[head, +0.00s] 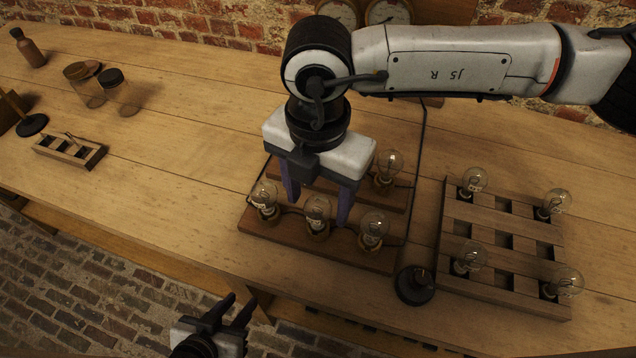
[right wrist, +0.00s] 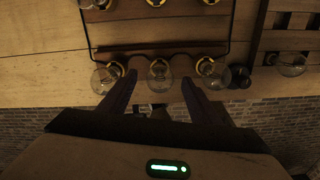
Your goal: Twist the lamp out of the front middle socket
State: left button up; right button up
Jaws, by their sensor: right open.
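The lamp board (head: 340,256) lies on the bench, with three clear glass lamps along its front row. The front middle lamp (head: 318,208) stands upright in its brass socket. My right gripper (head: 317,203) points down over it, open, with one finger on each side. In the right wrist view this lamp (right wrist: 160,74) shows between the two fingertips, with a gap on both sides. The front left lamp (head: 264,196) and front right lamp (head: 373,229) stand just outside the fingers. My left gripper (head: 240,304) is open and empty, low in front of the bench.
A slatted wooden rack (head: 505,246) with several lamps stands to the right. A round black object (head: 414,286) sits between rack and board. A back-row lamp (head: 389,167) is near my right gripper, which hides part of that row. Jars (head: 119,94) stand far left.

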jog(key=shift+c, duration=0.4)
jog(key=c, duration=1.1)
jog(key=shift+c, duration=0.4)
jog(key=shift+f+n+b, duration=0.15)
jog(key=shift+n+b, duration=0.25)
jog(key=shift+b, duration=0.05)
jog(key=shift+n+b, duration=0.85)
jog(key=shift+n, duration=0.35)
jog(key=n+b, duration=0.1)
jog(key=n, duration=0.1)
jog(key=shift+n, duration=0.3)
jog(key=shift+n+b, duration=0.3)
jog(key=shift+b, duration=0.05)
